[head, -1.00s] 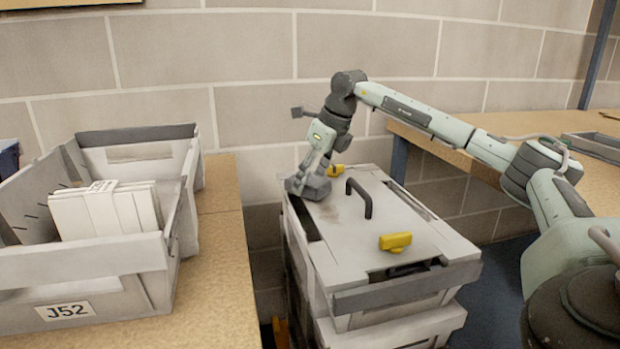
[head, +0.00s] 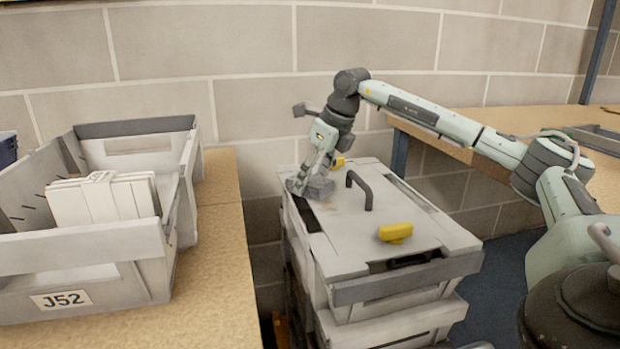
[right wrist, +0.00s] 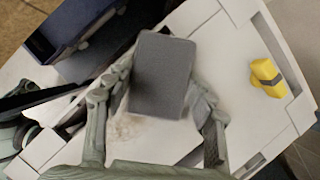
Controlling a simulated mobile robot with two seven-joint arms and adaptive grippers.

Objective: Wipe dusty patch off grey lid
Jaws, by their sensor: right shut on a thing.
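The grey lid (head: 400,220) tops a stacked crate in the middle of the head view. It has a dark arched handle (head: 360,186) and yellow clips at its near (head: 396,232) and far (head: 338,162) ends. My right gripper (head: 316,180) is shut on a dark grey pad (right wrist: 162,75), at the lid's far left corner. A brownish dusty patch (right wrist: 128,126) shows on the lid beside the pad in the right wrist view; part of it may be hidden under the pad and fingers. I cannot tell whether the pad presses on the lid. My left gripper is not in view.
A grey bin marked J52 (head: 105,285) with white packets (head: 103,199) stands on a wooden bench (head: 222,260) at left. Another wooden bench (head: 480,122) is at right, behind my arm. A block wall (head: 250,60) stands close behind the lid.

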